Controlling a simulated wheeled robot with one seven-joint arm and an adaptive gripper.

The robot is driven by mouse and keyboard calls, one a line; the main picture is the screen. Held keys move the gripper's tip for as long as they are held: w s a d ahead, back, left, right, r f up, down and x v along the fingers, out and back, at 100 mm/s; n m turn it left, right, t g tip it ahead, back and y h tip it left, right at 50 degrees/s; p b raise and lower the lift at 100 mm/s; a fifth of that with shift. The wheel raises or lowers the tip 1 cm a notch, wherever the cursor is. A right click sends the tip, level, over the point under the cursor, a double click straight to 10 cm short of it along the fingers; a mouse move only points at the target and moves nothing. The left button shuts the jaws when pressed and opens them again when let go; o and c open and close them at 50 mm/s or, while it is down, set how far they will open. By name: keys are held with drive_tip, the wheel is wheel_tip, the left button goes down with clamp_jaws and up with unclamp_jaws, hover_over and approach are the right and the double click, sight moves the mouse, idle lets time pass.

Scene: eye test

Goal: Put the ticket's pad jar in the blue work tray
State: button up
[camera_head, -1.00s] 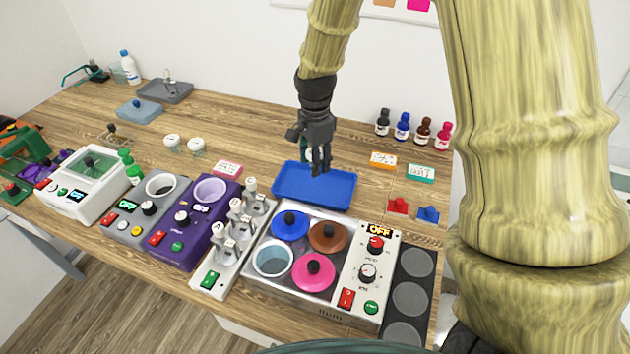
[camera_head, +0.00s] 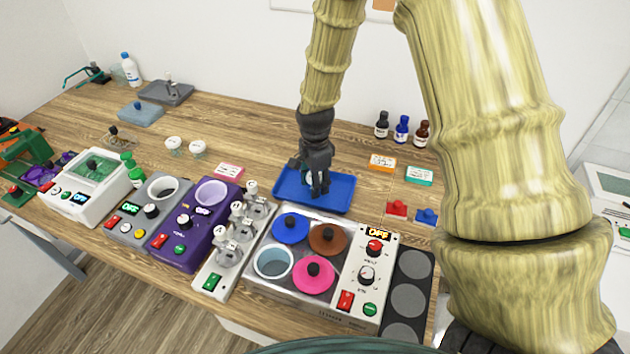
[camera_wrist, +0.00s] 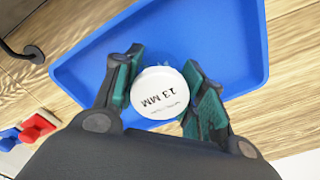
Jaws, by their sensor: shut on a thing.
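The blue work tray (camera_head: 338,203) lies on the wooden bench behind the machine with coloured lids. My gripper (camera_head: 318,190) is over the tray, fingers pointing down. In the wrist view my gripper (camera_wrist: 164,95) is shut on a round white-topped jar (camera_wrist: 158,84) marked "13 MM"; smaller print on it is too small to read. The jar is inside the tray's outline (camera_wrist: 215,30); I cannot tell whether it touches the tray floor. Two other white-lidded jars (camera_head: 173,143) (camera_head: 197,148) stand on the bench to the left.
The machine with coloured lids (camera_head: 312,262) stands in front of the tray. Small bottles (camera_head: 401,130) stand behind right. Red (camera_head: 397,208) and blue (camera_head: 427,216) small pieces lie to the right. Bare bench lies left of the tray.

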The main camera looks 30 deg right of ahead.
drive_tip(key=o, duration=1)
drive_tip(key=shift+f, duration=0.1)
drive_tip(key=shift+r+b, duration=1.45)
drive_tip(key=shift+r, duration=4.7)
drive_tip(key=shift+s, duration=0.1)
